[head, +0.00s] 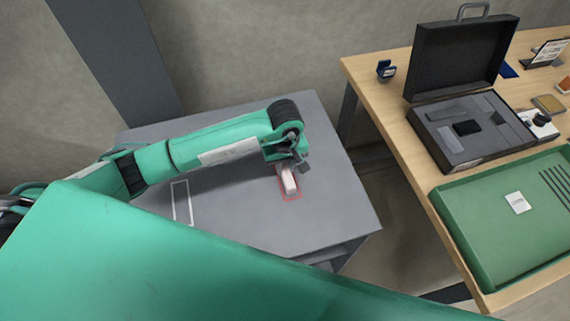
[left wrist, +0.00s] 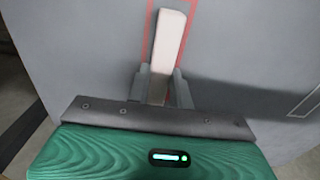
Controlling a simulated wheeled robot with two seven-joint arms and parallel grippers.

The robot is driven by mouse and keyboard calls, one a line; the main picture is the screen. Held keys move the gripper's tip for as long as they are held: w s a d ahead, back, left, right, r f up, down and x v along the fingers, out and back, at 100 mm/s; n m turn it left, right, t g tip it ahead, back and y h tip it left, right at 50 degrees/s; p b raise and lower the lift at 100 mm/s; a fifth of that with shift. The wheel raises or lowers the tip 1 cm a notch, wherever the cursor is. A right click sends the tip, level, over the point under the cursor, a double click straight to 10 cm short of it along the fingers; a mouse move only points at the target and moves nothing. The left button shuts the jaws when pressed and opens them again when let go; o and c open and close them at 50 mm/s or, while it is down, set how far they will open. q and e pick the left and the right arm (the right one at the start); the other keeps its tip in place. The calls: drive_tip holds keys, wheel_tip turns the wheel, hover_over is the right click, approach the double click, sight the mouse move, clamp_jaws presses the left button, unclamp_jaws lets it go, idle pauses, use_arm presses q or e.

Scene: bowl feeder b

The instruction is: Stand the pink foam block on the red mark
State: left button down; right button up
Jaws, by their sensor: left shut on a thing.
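The pink foam block (head: 289,183) is a pale pink, narrow block at the red mark (head: 292,198), a thin red outline on the grey table. In the left wrist view the block (left wrist: 169,42) lies partly inside the red outline (left wrist: 149,36), whose line shows on both sides of it. My left gripper (head: 291,166) is shut on the near end of the block; its fingers also show in the left wrist view (left wrist: 161,86). I cannot tell whether the block touches the table. My right gripper is not in view.
The grey table (head: 330,205) is otherwise clear, with a white outline (head: 181,203) to the left. A wooden table (head: 385,100) at the right holds an open black case (head: 470,150), a green tray (head: 478,269) and small items. A gap separates the tables.

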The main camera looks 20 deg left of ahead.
sight(285, 168)
use_arm(q)
drive_tip(key=c, duration=1.3)
unclamp_jaws()
drive_tip(key=shift+o, duration=0.2)
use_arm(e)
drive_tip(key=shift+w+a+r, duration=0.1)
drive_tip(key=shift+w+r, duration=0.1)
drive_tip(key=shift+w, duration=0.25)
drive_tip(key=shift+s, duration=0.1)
use_arm(q)
drive_tip(key=shift+r, duration=0.15)
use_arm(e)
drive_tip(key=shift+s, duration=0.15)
use_arm(q)
drive_tip(key=shift+w+r, duration=0.1)
drive_tip(key=shift+r, duration=0.3)
wheel_tip(285, 168, up, 11)
drive_tip(key=b, duration=0.1)
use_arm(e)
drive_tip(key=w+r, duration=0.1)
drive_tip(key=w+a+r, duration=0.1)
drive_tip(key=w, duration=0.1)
